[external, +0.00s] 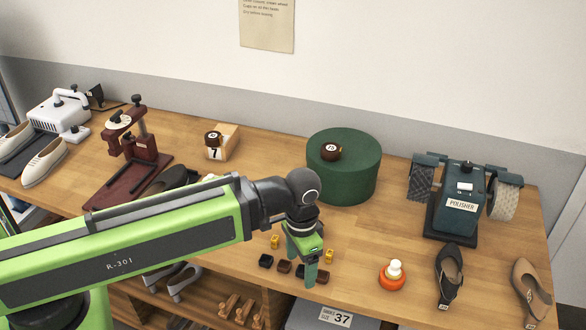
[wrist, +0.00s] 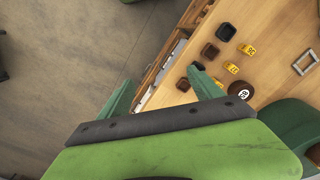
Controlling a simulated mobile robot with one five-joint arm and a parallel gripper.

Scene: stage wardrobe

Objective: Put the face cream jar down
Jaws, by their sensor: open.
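Round dark brown jars with white number labels on their lids are in view; I cannot tell which is the face cream jar. One jar (wrist: 240,91) stands on the table in the wrist view, beside small yellow tags, and I cannot make it out in the external view. Another jar (external: 331,151) is on top of a green round box (external: 343,185). A third jar (external: 213,139) is on a wooden block marked 7 (external: 226,152). My gripper (external: 301,262) is open, low near the table's front edge. In the wrist view its green fingers (wrist: 162,92) are apart with nothing between them.
Small dark and brown blocks (external: 265,261) and yellow tags (external: 329,255) lie close around my gripper. A dark red press (external: 128,160) stands left.

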